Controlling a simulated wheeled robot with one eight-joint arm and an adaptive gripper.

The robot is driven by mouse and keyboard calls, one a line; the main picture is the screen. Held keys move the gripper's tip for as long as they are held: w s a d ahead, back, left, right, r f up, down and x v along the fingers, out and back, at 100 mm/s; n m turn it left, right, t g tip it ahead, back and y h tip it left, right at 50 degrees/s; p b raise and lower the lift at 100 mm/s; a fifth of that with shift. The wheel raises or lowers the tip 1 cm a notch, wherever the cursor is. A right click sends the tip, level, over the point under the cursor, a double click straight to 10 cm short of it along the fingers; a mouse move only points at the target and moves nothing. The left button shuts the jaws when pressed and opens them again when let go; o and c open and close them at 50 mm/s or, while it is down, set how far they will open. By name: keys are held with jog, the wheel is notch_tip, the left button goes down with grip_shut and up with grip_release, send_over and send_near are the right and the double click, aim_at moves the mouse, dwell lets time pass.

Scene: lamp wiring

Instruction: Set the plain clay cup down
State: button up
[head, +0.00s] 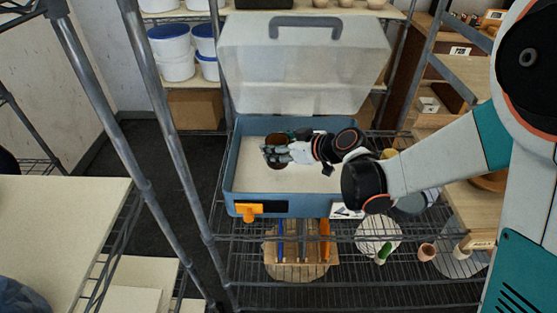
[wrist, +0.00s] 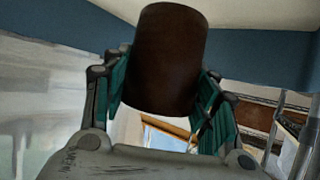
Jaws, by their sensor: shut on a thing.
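The plain clay cup (wrist: 170,60) is dark brown and fills the upper middle of the wrist view, between the two fingers. My gripper (wrist: 160,95) is shut on it, with a green-padded finger on either side. In the head view my gripper (head: 280,152) reaches from the right into an open blue bin (head: 232,180). The cup (head: 275,141) shows there as a small brown shape at the fingertips, partly hidden by the fingers. I cannot tell whether the cup touches the bin's pale floor (head: 255,180).
The bin's clear lid (head: 300,70) stands raised at the back. An orange latch (head: 248,211) is on its front. The wire shelf below holds wooden tools, a small cactus (head: 383,253) and a small clay pot (head: 427,251). Metal posts (head: 165,110) stand at left.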

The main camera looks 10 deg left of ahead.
notch_tip(320, 180, down, 4)
jog(key=shift+f+b, duration=0.2)
jog(key=shift+b, duration=0.6)
jog(key=shift+r, duration=0.1)
jog(key=o, duration=0.8)
jog(key=shift+f, duration=0.2)
jog(key=o, duration=0.5)
jog(key=shift+c, duration=0.2)
jog(key=shift+r, duration=0.2)
